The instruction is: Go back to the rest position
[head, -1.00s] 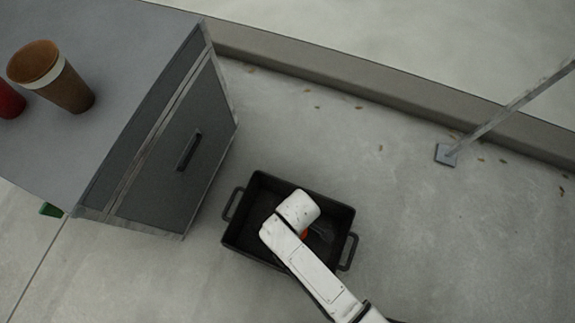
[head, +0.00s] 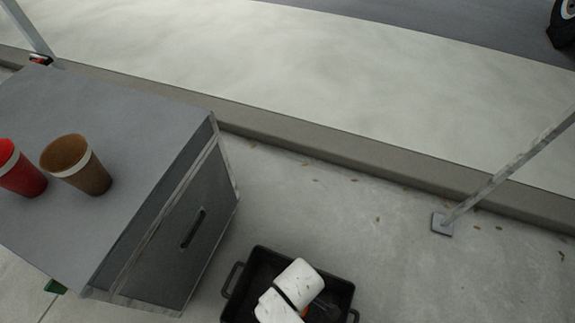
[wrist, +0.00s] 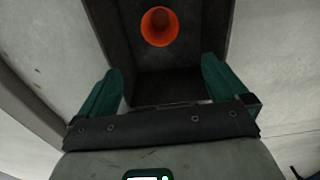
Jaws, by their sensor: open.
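In the wrist view my gripper (wrist: 160,88) is open, with its two green fingers apart and nothing between them. Beyond the fingertips an orange cup-like object (wrist: 160,27) lies inside a dark bin. In the head view the black bin (head: 254,262) with side handles stands on the floor, and my white arm reaches over it. The arm hides most of the bin's inside, and only a speck of orange (head: 304,311) shows. My gripper's fingers are hidden in the head view.
A grey cabinet (head: 120,140) stands left of the bin. A red cup (head: 22,172) and a brown cup (head: 80,168) stand on its top. A post (head: 500,177) rises from a foot plate at the right, near a low kerb (head: 340,165).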

